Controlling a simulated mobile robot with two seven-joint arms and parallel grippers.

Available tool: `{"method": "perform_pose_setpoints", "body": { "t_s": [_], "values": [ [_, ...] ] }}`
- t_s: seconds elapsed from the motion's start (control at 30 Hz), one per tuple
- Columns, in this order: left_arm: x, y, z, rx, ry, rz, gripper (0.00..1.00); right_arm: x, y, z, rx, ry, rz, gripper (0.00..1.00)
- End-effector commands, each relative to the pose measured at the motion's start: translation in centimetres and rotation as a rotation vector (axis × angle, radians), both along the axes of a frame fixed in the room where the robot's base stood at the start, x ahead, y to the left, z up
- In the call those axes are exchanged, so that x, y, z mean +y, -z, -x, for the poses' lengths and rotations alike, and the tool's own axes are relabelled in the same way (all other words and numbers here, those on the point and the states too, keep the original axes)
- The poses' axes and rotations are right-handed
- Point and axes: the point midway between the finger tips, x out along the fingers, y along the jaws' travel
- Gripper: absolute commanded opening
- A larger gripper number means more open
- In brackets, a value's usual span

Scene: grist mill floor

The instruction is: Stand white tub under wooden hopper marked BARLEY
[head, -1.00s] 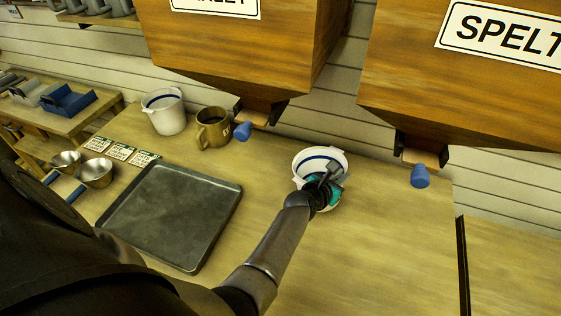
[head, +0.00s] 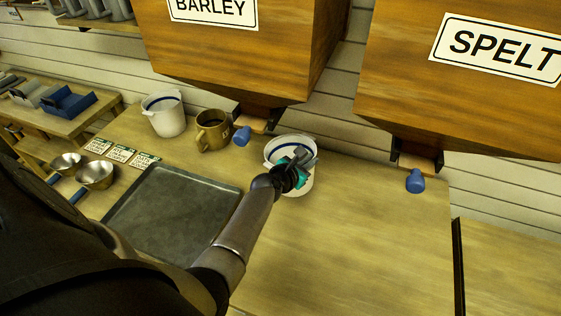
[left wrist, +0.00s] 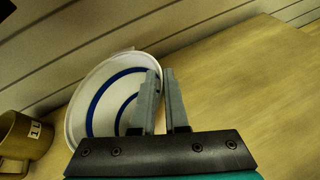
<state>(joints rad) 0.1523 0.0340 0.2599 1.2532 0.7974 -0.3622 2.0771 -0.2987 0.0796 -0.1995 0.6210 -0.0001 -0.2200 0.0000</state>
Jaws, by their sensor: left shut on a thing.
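The white tub (head: 285,146) with a blue band inside is held by my left gripper (head: 302,161) near the back of the counter. In the left wrist view the fingers (left wrist: 164,88) close across the wall of this tub (left wrist: 98,95). The tub is a little right of the blue-handled spout (head: 242,136) of the wooden hopper marked BARLEY (head: 235,65). I cannot tell whether its base touches the counter. A second white tub (head: 167,120) stands farther left. My right gripper is not in view.
A brass mug (head: 212,131) stands just left of the BARLEY spout. A dark tray (head: 172,215) lies in front, with metal scoops (head: 95,174) and labels to its left. A hopper marked SPELT (head: 460,90) hangs right. The counter's right part is clear.

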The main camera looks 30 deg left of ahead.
Motion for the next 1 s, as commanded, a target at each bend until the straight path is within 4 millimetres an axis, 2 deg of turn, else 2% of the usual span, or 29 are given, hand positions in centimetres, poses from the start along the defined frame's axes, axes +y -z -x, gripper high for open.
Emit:
{"method": "perform_pose_setpoints", "body": {
  "t_s": [0.03,0.1,0.23,0.37,0.67,1.0],
  "values": [
    [1.7,0.5,0.1,-0.003,-0.001,-0.006,0.0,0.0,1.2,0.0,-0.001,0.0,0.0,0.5],
    [3.6,0.4,0.3,-0.003,-0.001,-0.008,0.0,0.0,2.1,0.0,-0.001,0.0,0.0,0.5],
    [6.3,0.4,0.5,-0.003,-0.001,-0.006,0.0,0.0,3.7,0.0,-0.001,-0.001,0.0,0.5],
    [8.0,0.2,0.6,-0.004,-0.001,-0.003,0.0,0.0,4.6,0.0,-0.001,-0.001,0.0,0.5],
    [8.8,0.4,0.7,-0.002,0.0,0.002,0.0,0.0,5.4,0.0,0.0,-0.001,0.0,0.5],
    [8.7,3.4,0.7,0.0,0.0,0.0,0.0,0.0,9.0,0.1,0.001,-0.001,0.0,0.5]
  ]
}}
